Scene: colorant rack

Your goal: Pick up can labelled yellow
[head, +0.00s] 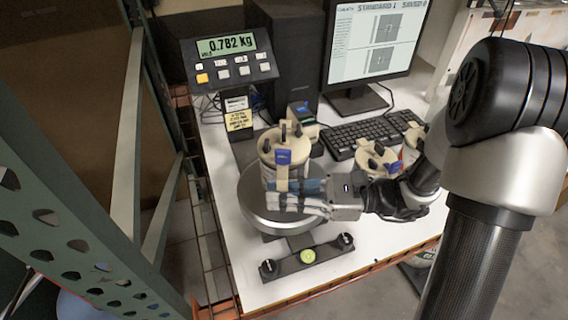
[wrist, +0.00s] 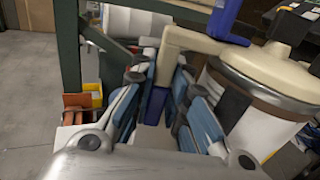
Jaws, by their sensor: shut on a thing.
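A cream can (head: 285,150) with dark knobs and a blue part on its lid stands upright at the round scale plate (head: 252,212). In the wrist view the can (wrist: 255,115) is at the right, with a cream handle (wrist: 172,55) reaching down from its top. My gripper (head: 290,193) is in front of the can, shut on this handle. In the wrist view the blue-padded fingers of my gripper (wrist: 163,85) stand on both sides of the handle. I cannot read a colour label on the can. I cannot tell whether it touches the plate.
Similar cans (head: 376,160) stand to the right, partly behind my arm. A scale display (head: 230,62) reads 0.782 kg. A keyboard (head: 370,132) and monitor (head: 375,45) are behind. A green rack frame (head: 75,200) rises at the left.

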